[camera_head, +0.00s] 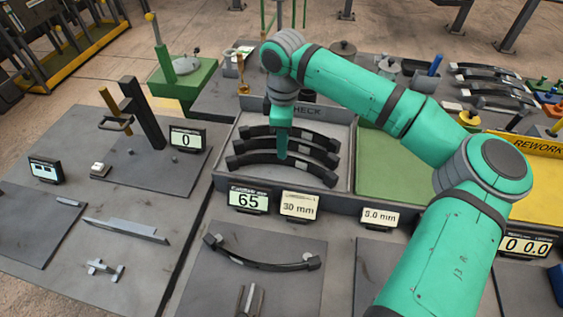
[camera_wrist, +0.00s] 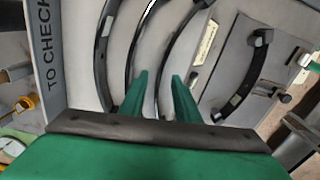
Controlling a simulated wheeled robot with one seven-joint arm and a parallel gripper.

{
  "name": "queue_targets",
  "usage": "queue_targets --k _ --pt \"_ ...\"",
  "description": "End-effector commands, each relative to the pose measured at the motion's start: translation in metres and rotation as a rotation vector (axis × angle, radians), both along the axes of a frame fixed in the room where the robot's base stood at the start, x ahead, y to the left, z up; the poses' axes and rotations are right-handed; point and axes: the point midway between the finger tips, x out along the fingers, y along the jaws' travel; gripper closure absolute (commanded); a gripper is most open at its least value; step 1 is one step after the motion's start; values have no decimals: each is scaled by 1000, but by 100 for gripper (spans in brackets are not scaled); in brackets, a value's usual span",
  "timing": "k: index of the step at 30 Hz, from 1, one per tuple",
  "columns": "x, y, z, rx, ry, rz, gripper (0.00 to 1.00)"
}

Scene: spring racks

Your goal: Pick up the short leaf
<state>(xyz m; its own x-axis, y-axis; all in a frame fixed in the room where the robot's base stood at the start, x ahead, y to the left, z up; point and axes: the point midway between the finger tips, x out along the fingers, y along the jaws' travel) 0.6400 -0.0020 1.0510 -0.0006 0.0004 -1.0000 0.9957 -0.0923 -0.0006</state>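Three dark curved leaves lie side by side in the grey tray marked "CHECK" (camera_head: 349,160): a back leaf (camera_head: 262,131), a middle leaf (camera_head: 255,145) and a front leaf (camera_head: 250,159). I cannot tell surely which is the short one. My gripper (camera_head: 282,156) points down over the front leaves. In the wrist view my gripper (camera_wrist: 158,76) is open, its two green fingers apart. A leaf (camera_wrist: 171,50) runs through the gap seen between them; whether they straddle it or are still above it is unclear. Other leaves (camera_wrist: 136,40) lie left of the fingers.
Another curved leaf (camera_head: 262,262) rests on the plate in front of the tray. Displays reading 65 (camera_head: 249,199) and 30 mm (camera_head: 299,206) stand along the tray's front. A post fixture (camera_head: 143,112) is to the left. More leaves (camera_head: 495,88) lie at the back right.

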Motion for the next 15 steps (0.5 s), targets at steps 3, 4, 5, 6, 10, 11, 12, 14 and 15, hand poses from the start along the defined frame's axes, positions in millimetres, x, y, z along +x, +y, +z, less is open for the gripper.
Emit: queue_targets --k 3,4,5,6,10,11,12,14,15 --pt "0 0 -6 -1 0 1 71" --pt "0 0 -8 -1 0 1 71" --pt "0 0 -10 -2 0 1 71" --pt "0 1 -14 -1 0 1 71" --pt "0 3 -32 -3 1 2 71" --pt "0 3 -37 -2 0 2 71" --pt "0 3 -42 -2 1 2 71" --pt "1 4 -49 -1 -1 2 71" --pt "0 3 -52 -2 -1 2 71"
